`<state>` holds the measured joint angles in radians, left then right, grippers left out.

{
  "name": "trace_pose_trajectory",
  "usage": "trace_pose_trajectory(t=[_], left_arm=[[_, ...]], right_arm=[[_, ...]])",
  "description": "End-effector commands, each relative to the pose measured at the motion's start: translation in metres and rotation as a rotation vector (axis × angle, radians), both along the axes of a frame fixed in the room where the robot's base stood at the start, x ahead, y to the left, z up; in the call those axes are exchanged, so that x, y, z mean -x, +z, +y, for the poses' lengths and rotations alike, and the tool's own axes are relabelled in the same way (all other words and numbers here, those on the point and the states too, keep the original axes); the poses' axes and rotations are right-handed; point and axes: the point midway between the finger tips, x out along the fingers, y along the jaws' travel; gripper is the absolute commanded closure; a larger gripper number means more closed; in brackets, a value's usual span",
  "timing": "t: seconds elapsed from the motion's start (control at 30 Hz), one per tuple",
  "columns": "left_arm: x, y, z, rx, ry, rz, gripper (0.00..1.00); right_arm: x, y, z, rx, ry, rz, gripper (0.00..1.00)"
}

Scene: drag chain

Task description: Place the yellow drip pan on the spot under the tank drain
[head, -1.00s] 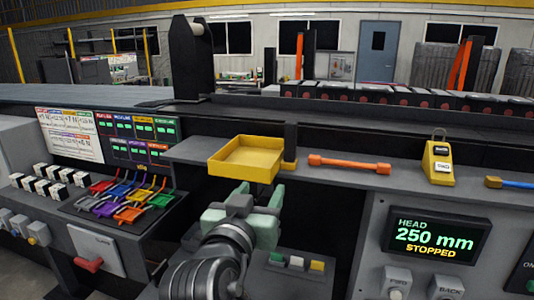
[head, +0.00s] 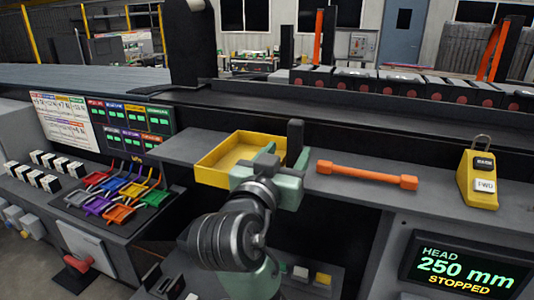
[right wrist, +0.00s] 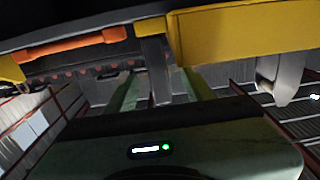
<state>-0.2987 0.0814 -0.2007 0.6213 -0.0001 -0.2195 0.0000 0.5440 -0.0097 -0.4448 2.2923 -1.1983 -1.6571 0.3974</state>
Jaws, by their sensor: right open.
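The yellow drip pan (head: 222,172) is an open, shallow rectangular tray on the grey shelf, left of the orange tool. It also fills the upper right of the right wrist view (right wrist: 250,35). My right gripper (head: 272,170) is at the pan's right front corner and covers part of it. Its jaws are open. In the right wrist view its green fingers (right wrist: 160,85) reach up beneath the pan's near edge. I cannot tell whether they touch the pan. My left gripper is not in view. I cannot make out a tank drain or a marked spot beneath it.
An orange bar-shaped tool (head: 367,175) and a yellow block with a shackle (head: 479,176) lie further right on the shelf (head: 435,208). A dark upright post (head: 296,140) stands right behind my gripper. A display (head: 465,268) and coloured lever tags (head: 120,190) flank the front.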

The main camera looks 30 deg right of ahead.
Motion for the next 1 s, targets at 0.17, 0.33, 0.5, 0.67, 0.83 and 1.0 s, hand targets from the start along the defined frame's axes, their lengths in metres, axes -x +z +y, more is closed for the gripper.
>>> trace_pose_trajectory(t=[0.17, 0.33, 0.5, 0.67, 0.83, 1.0], left_arm=[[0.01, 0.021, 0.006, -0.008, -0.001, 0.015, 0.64], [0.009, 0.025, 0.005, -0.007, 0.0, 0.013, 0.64], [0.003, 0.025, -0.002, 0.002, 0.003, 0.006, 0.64], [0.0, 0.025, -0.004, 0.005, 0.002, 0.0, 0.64], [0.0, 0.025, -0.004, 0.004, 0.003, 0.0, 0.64], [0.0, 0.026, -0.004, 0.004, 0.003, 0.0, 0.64]], right_arm=[[-0.015, 0.007, -0.023, 0.006, -0.006, 0.004, 0.47], [-0.028, 0.003, -0.037, 0.003, -0.003, 0.003, 0.47], [-0.03, 0.002, -0.039, 0.0, -0.001, 0.001, 0.47], [-0.03, 0.002, -0.039, 0.0, -0.001, 0.001, 0.61], [-0.03, 0.002, -0.039, 0.0, -0.002, 0.001, 1.0], [-0.03, 0.003, -0.039, 0.0, -0.002, -0.001, 1.0]])
